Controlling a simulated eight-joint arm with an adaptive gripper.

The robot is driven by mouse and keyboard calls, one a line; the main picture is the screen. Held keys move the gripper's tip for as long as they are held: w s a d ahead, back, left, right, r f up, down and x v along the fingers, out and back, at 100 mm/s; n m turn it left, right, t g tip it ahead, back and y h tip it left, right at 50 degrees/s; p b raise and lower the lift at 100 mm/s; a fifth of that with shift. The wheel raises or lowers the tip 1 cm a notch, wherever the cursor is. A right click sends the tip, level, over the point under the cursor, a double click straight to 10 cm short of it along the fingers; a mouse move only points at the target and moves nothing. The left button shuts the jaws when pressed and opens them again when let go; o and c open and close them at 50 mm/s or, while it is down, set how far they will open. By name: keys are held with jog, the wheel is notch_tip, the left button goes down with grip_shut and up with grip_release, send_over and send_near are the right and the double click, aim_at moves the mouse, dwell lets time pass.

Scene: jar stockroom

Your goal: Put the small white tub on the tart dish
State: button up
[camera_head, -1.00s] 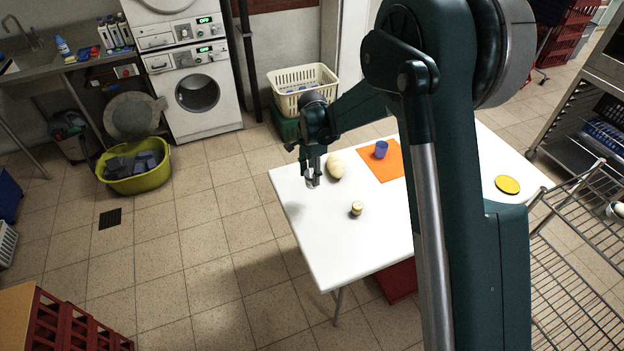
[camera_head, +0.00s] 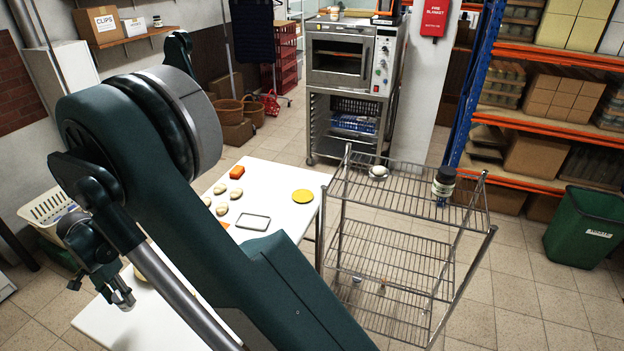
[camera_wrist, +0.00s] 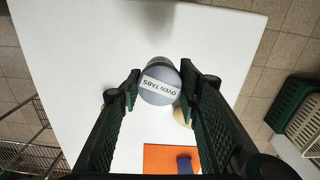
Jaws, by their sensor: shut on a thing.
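In the wrist view a small round pale grey-white tub (camera_wrist: 160,84), labelled "OVEN TABS", sits between the two fingers of my gripper (camera_wrist: 160,88), which is shut on it. In the head view my gripper (camera_head: 122,299) is at the lower left, over the white table's near end; the tub cannot be made out there.
A wire rack (camera_head: 400,200) stands right of the table. My arm hides the table's middle.

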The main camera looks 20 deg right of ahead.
jog(key=w+d+r+m+p, duration=0.2)
jog(key=w+d+r, duration=0.4)
jog(key=d, duration=1)
jog(key=w+d+r+m+p, duration=0.3)
jog(key=w+d+r, duration=0.35)
jog(key=d, duration=1.05)
jog(key=w+d+r+m+p, duration=0.2)
jog(key=w+d+r, duration=0.4)
jog(key=d, duration=1)
jog(key=s+d+r+m+p, duration=0.2)
jog(key=d+r, duration=0.3)
jog(key=d, duration=1.1)
jog(key=s+d+r+m+p, duration=0.2)
jog(key=s+d+r, duration=0.3)
jog(key=d, duration=1.1)
jog(key=s+d+r+m+p, duration=0.2)
jog(key=s+d+r+m, duration=0.1)
jog(key=d, duration=1.3)
notch_tip(320, 180, up, 2)
jog(key=shift+s+r, duration=0.1)
jog(key=shift+s, duration=0.35)
jog(key=shift+f+p, duration=0.65)
jog(key=shift+f, duration=2.3)
